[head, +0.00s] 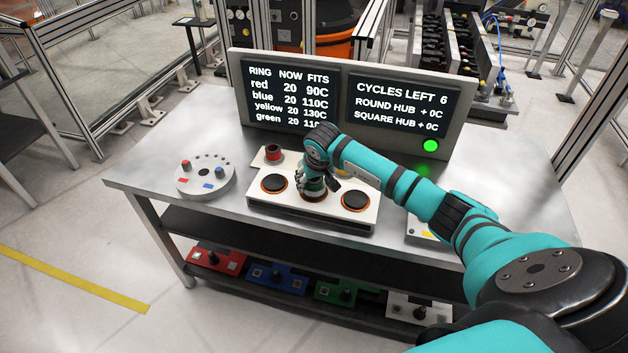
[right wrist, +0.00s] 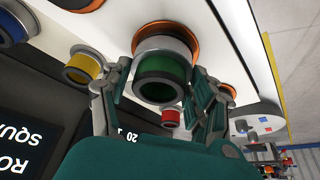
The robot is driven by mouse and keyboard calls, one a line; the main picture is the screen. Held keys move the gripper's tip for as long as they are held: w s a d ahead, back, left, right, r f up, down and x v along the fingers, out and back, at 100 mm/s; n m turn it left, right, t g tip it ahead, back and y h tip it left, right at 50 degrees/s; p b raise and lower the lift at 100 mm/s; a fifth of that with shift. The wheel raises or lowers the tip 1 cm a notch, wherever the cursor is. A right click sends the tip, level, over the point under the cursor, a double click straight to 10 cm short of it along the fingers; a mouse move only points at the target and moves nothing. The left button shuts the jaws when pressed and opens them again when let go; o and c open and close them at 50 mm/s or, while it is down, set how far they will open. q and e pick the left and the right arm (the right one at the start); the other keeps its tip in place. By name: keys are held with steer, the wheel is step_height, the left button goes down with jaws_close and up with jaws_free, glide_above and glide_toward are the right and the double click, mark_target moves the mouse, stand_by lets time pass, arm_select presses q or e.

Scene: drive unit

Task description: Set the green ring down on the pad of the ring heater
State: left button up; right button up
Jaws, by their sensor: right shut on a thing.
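The ring heater (head: 305,217) is a white box on the table with dark, orange-rimmed pads, one at the left (head: 274,184) and one at the right (head: 355,201). My right gripper (head: 313,188) points down over the middle pad and largely hides it. In the right wrist view, my right gripper (right wrist: 162,85) has its fingers on both sides of the green ring (right wrist: 162,82) and is shut on it. The ring's grey flange lies against or just above the orange-rimmed middle pad (right wrist: 167,32); I cannot tell if they touch. My left gripper is not in view.
A red ring (head: 272,152) stands behind the left pad. A yellow ring (right wrist: 84,67) and a blue ring (right wrist: 10,25) also stand nearby. A display panel (head: 345,105) stands behind. The table's front left is clear.

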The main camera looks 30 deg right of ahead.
steer(key=shift+w, duration=0.1)
stand_by(0.3)
steer(key=o, duration=1.5)
steer(key=shift+o, duration=0.8)
steer(key=shift+f, duration=0.1)
steer(key=v, duration=1.2)
